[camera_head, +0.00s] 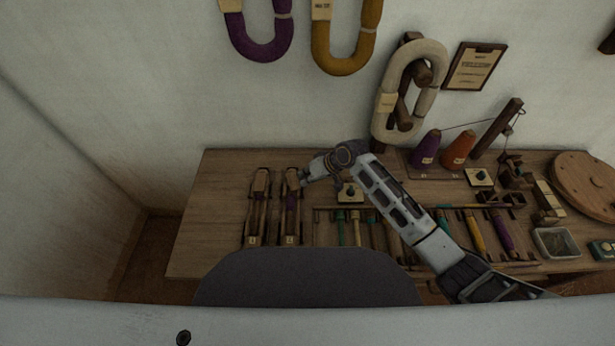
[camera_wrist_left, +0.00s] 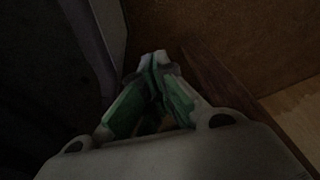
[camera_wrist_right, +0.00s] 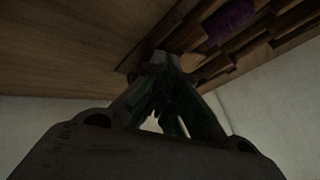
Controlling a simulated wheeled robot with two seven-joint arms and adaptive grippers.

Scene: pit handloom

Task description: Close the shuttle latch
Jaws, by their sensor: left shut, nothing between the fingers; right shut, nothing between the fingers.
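Two wooden shuttles lie side by side at the left of the bench in the head view: a left shuttle (camera_head: 257,212) and a right shuttle (camera_head: 291,212). Purple thread (camera_wrist_right: 232,20) shows in the right wrist view, in a wooden shuttle body. My right gripper (camera_head: 304,181) is shut and empty beside the far end of the right shuttle. In the right wrist view its fingertips (camera_wrist_right: 160,58) are close to the shuttle's wooden end; I cannot tell if they touch. No latch can be made out clearly. My left gripper (camera_wrist_left: 154,60) is shut and empty, away from the shuttles.
The wooden bench (camera_head: 215,215) is clear left of the shuttles. A small block with a dark knob (camera_head: 349,193) and a rack of coloured bobbins (camera_head: 341,228) stand right of them. Purple (camera_head: 426,150) and orange (camera_head: 459,149) cones stand at the back.

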